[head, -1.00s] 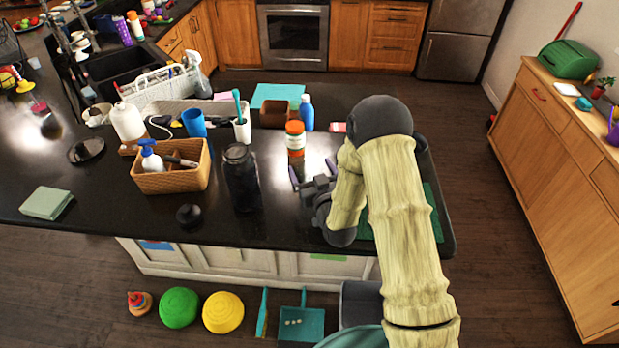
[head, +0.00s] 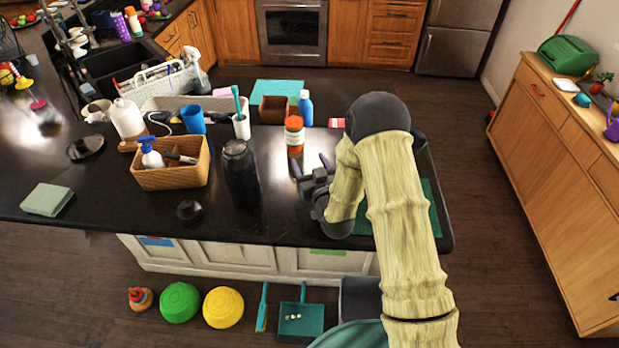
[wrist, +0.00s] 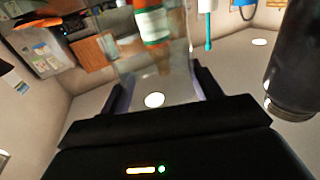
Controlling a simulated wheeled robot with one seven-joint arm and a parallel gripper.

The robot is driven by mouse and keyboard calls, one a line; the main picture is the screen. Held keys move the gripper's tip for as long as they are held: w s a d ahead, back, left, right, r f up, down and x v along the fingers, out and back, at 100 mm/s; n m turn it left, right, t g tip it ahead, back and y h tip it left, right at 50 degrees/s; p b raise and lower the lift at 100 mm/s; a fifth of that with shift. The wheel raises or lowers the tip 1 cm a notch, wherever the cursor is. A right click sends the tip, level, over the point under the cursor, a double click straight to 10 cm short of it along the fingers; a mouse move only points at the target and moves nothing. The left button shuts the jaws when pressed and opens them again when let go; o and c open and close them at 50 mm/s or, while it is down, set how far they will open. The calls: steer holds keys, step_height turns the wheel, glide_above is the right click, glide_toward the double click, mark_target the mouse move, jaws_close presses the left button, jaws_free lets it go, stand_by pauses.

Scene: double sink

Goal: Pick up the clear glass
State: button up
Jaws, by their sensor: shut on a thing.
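My gripper (head: 311,169) is over the right part of the dark counter, its fingers pointing away from my body. In the wrist view, my gripper (wrist: 160,88) has a finger on each side of a faint, see-through shape, the clear glass (wrist: 172,72). The fingers are shut on its sides. The orange-and-white bottle shows through and beyond it. In the head view I cannot make out the glass's outline against the counter. I cannot tell whether it is raised off the counter.
The orange-and-white bottle (head: 294,134) stands just beyond my gripper. A dark jar (head: 240,175) stands to its left, and a wicker basket (head: 172,176) farther left. A blue bottle (head: 305,108) and brown box (head: 273,110) are behind. A green mat (head: 431,200) lies right, under my arm.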

steer(key=shift+a+r, duration=0.1)
steer(key=shift+r, duration=0.05)
steer(key=shift+w+r+b, duration=0.1)
steer(key=shift+r+b, duration=0.25)
steer(key=shift+r, duration=0.2)
step_height(320, 180, up, 9)
steer(key=b, duration=0.3)
steer(key=shift+f, duration=0.15)
stand_by(0.4)
